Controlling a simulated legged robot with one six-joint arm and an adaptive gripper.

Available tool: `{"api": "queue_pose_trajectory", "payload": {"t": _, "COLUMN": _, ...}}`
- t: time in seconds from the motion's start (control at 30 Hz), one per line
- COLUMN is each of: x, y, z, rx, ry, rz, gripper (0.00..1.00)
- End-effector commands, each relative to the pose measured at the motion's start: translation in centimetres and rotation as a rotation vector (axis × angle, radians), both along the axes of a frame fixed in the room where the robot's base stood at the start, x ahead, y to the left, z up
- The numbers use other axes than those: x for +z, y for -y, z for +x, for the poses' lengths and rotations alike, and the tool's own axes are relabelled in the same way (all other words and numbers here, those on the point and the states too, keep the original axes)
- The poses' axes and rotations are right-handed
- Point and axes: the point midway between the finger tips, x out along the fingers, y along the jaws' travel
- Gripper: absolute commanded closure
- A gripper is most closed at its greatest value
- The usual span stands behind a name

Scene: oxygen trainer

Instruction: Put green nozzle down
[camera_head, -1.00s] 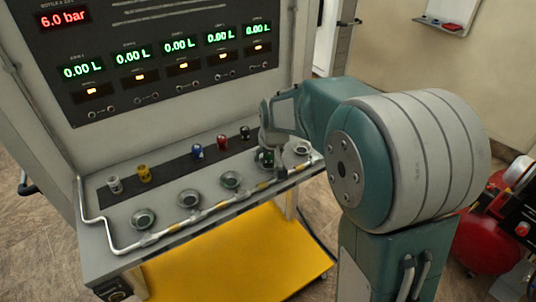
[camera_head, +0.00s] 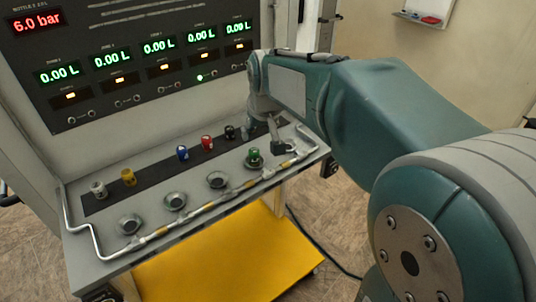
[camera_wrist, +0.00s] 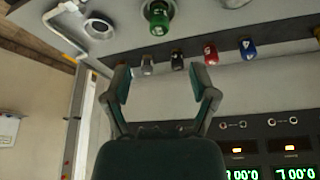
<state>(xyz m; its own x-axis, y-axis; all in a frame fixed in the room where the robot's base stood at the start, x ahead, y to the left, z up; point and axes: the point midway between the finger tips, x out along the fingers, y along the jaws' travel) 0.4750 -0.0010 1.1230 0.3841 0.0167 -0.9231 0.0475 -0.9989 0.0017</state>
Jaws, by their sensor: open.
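The green nozzle (camera_head: 254,157) stands upright in a round socket near the front edge of the grey panel shelf. In the wrist view the green nozzle (camera_wrist: 159,17) appears at the top, beyond my fingertips and clear of them. My gripper (camera_head: 264,140) is just behind the nozzle, over the back part of the shelf. In the wrist view my gripper (camera_wrist: 160,82) has its two fingers spread wide, with nothing held between them.
Black (camera_head: 230,132), red (camera_head: 206,142), blue (camera_head: 182,153), yellow (camera_head: 129,177) and silver (camera_head: 98,190) nozzles stand on the dark strip. Empty sockets (camera_head: 217,180) line the front. A metal rail (camera_head: 205,206) edges the shelf. The readout panel (camera_head: 150,60) rises behind.

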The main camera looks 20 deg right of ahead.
Motion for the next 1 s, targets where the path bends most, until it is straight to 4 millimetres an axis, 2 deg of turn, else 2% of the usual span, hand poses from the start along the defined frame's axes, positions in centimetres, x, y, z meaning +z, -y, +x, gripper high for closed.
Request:
{"api": "queue_pose_trajectory", "payload": {"t": 0.13, "x": 1.2, "y": -0.1, "z": -4.5, "rx": -0.008, "ry": 0.023, "rz": 0.0, "gripper": 0.25}}
{"api": "queue_pose_trajectory", "payload": {"t": 0.27, "x": 1.6, "y": -0.2, "z": -9.3, "rx": -0.018, "ry": 0.042, "rz": 0.001, "gripper": 0.25}}
{"api": "queue_pose_trajectory", "payload": {"t": 0.5, "x": 0.3, "y": -0.2, "z": -17.6, "rx": -0.035, "ry": 0.076, "rz": 0.002, "gripper": 0.25}}
{"api": "queue_pose_trajectory", "payload": {"t": 0.6, "x": -0.7, "y": -0.2, "z": -20.1, "rx": -0.041, "ry": 0.088, "rz": 0.002, "gripper": 0.25}}
{"api": "queue_pose_trajectory", "payload": {"t": 0.77, "x": -1.7, "y": -0.2, "z": -22.1, "rx": -0.047, "ry": 0.096, "rz": 0.003, "gripper": 0.25}}
{"api": "queue_pose_trajectory", "payload": {"t": 1.0, "x": -1.9, "y": -0.2, "z": -22.3, "rx": -0.048, "ry": 0.095, "rz": 0.003, "gripper": 0.25}}
